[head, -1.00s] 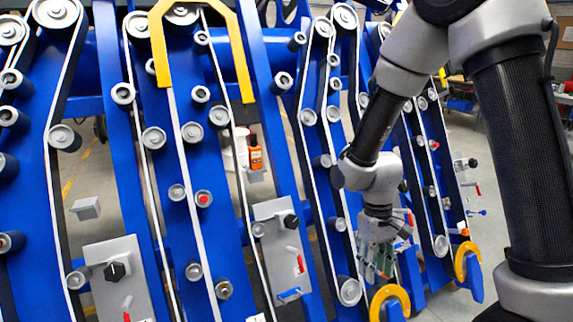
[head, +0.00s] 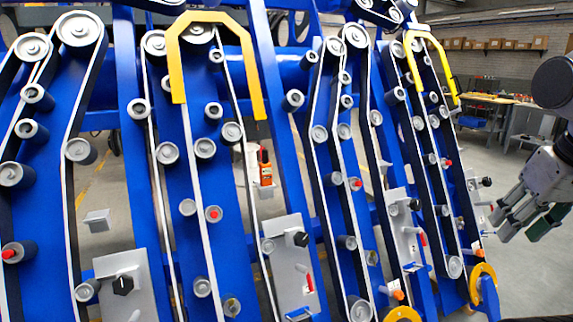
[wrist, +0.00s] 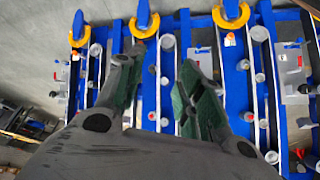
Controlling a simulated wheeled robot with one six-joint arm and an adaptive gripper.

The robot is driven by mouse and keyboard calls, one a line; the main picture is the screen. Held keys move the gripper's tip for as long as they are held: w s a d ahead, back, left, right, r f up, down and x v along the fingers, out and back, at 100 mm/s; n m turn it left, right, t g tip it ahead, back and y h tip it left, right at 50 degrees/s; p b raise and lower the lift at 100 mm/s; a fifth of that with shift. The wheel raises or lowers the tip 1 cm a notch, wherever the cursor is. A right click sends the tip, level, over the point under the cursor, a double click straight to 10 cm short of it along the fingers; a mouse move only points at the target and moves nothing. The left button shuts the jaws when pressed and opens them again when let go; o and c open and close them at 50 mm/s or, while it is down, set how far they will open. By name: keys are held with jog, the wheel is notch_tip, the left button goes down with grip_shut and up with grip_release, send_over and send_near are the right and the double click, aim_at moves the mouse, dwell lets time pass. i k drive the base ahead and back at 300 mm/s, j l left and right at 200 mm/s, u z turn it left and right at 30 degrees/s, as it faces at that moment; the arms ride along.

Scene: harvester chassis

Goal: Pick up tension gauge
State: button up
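A small orange item with a dark top (head: 265,167) stands on a small grey shelf between two blue frames in the head view. It may be the tension gauge, but I cannot tell for sure. My gripper (head: 522,212) is at the right edge of the head view, well to the right of that item and apart from the chassis. In the wrist view my gripper (wrist: 162,72) has its two green-padded fingers spread, with nothing seen between them. I cannot make out the orange item in the wrist view.
Slanted blue frames with rollers and white-edged belts fill the head view. Yellow guards (head: 176,60) and grey control panels (head: 125,280) with knobs and red levers stick out. An empty grey shelf (head: 98,220) is at left. Open floor and a workbench (head: 490,100) are at right.

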aim_at(265, 167)
jog(key=i+l+u, duration=0.15)
jog(key=u, duration=0.3)
jog(key=i+l+u, duration=0.1)
jog(key=l+u, duration=0.2)
jog(key=u, duration=0.2)
jog(key=i+l+u, duration=0.1)
jog(key=l+u, duration=0.2)
jog(key=u, duration=0.15)
